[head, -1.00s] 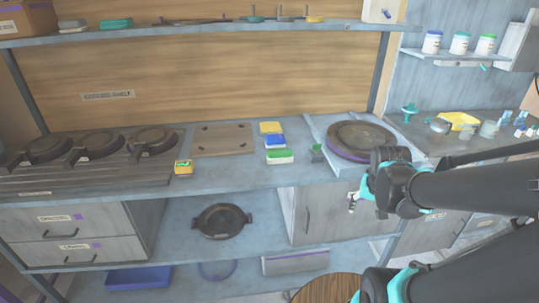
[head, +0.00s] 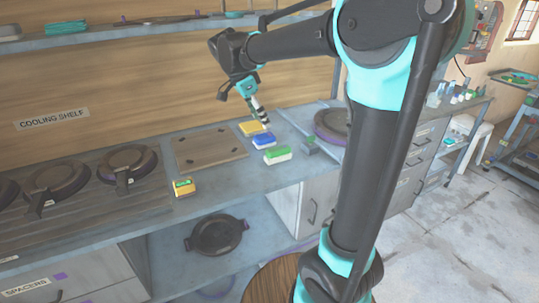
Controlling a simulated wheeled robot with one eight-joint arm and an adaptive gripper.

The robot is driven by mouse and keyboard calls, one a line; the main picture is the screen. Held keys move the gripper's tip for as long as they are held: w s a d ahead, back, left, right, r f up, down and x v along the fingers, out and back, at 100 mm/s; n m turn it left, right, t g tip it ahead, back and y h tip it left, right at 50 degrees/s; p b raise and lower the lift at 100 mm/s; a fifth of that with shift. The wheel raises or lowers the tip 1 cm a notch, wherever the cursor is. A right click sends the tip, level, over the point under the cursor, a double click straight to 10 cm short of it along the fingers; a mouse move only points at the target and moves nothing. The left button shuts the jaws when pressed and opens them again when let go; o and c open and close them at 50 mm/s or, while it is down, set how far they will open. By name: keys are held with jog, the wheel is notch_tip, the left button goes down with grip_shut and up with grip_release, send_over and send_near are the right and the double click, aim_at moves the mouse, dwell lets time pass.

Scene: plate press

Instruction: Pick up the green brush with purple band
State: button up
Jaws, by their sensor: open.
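A green brush-like block with a white lower part (head: 277,155) lies on the counter, right of the middle. I cannot make out a purple band on it. A smaller dark block with some green (head: 309,144) sits to its right, also with no clear purple band. My gripper (head: 262,118) points down above the counter, close to the yellow block (head: 252,128) and blue block (head: 263,141), behind and left of the green one. It is open and appears empty. Its fingertips are small and partly blurred.
A board (head: 211,147) lies left of the blocks. A yellow-and-green block (head: 183,188) is near the front edge. Round plates (head: 128,163) stand on the left, and another plate (head: 333,126) is partly hidden by my arm. An upper shelf (head: 150,37) runs above the counter.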

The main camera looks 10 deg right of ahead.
send_near(278, 148)
jog(key=x, duration=0.4)
jog(key=shift+a+f, duration=0.2)
jog(key=shift+f, duration=0.3)
jog(key=x, duration=0.5)
jog(key=shift+d, duration=0.35)
jog(key=shift+d+f, duration=0.15)
jog(key=shift+f, duration=0.15)
jog(key=shift+f, duration=0.25)
jog(key=shift+c, duration=0.3)
jog(key=c, duration=1.2)
